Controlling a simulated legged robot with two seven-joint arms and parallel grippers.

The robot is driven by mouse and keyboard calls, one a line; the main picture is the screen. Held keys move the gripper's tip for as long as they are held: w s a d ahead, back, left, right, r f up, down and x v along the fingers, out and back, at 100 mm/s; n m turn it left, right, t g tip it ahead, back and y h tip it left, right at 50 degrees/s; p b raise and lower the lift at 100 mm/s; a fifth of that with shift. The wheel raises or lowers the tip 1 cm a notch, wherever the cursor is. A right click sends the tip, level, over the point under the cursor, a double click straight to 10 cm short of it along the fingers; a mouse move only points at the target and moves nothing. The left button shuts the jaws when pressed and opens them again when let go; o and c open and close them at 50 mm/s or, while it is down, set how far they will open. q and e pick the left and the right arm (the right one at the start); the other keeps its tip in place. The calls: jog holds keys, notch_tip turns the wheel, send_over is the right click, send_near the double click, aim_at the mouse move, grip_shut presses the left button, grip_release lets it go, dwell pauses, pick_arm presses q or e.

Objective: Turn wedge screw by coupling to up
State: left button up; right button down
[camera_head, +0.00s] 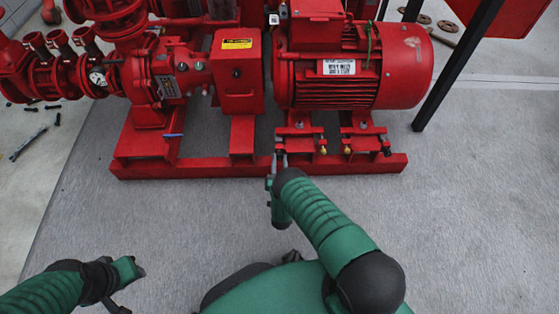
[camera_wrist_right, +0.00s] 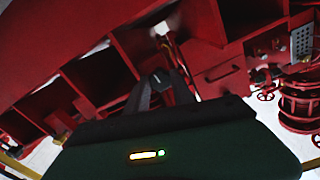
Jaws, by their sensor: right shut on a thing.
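The red pumpset has a boxy coupling guard (camera_head: 237,90) with a yellow label, left of the red motor (camera_head: 350,75). Under the motor's near feet are red wedge mounts (camera_head: 305,142) on the base rail, with small brass-coloured ends. My right gripper (camera_head: 279,160) is at the left end of the mount nearer the coupling and shut on the wedge screw there. The screw itself is mostly hidden by the fingers. In the right wrist view, the fingertips (camera_wrist_right: 161,80) meet against the red frame. My left gripper (camera_head: 138,270) is low over the floor, away from the pumpset; its jaws are unclear.
The red base rail (camera_head: 200,169) runs along the front of the pumpset. A black post (camera_head: 460,65) stands right of the motor. Loose tools and small parts (camera_head: 30,142) lie on the floor at left. The grey floor in front is clear.

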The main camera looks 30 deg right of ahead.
jog(key=shift+s+a+f, duration=0.1)
jog(key=shift+s+f, duration=0.1)
jog(key=shift+f, duration=0.2)
jog(key=c, duration=1.2)
grip_release()
jog(key=shift+o, duration=0.6)
jog(key=shift+w+r, duration=0.15)
